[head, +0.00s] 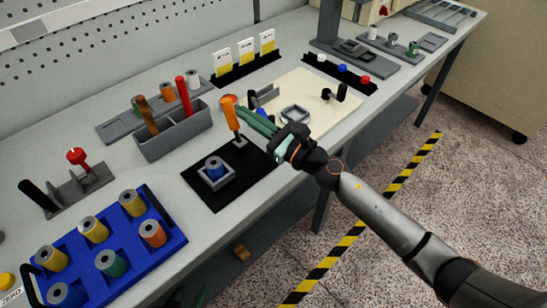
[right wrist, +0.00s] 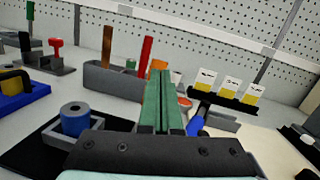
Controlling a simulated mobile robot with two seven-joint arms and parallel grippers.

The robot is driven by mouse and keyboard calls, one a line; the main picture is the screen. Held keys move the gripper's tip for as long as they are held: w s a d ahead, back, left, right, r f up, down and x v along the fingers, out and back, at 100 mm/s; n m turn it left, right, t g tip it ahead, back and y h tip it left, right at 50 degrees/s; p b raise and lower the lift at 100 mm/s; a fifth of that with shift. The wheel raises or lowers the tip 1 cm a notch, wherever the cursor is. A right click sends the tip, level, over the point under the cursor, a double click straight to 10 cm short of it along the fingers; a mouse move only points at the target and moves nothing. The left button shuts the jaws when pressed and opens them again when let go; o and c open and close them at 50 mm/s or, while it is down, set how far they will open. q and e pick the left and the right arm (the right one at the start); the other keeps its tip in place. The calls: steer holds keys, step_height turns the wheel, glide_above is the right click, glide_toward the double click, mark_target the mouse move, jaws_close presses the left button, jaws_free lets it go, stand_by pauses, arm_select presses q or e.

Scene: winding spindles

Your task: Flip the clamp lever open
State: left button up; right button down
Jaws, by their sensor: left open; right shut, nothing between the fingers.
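An orange-handled clamp lever (head: 231,118) stands up, slightly tilted, from a small grey base at the edge of the black mat. My right gripper (head: 240,112) is shut and empty, its green fingertips close beside the lever; I cannot tell whether they touch. In the right wrist view the shut fingers (right wrist: 160,85) hide most of the lever. A blue spool (head: 214,167) sits in a grey square holder on the mat, and it also shows in the right wrist view (right wrist: 75,120). Green tips of my left gripper (head: 190,298) show at the bottom edge, apart from the bench.
A grey bin (head: 175,135) with brown and red handles stands behind the mat. A blue tray (head: 165,255) of spools is at left. A cream board (head: 335,112) with grey and black fittings lies right of the lever, with yellow-and-white cards (head: 246,52) behind.

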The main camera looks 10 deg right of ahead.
steer(key=shift+x, duration=1.1)
arm_select(q)
steer(key=shift+s+f, duration=0.1)
steer(key=shift+f, duration=0.1)
arm_select(e)
steer(key=shift+w+d+r, duration=0.1)
steer(key=shift+w+r, duration=0.05)
arm_select(q)
steer(key=shift+d, duration=0.1)
arm_select(e)
steer(key=shift+r, duration=0.25)
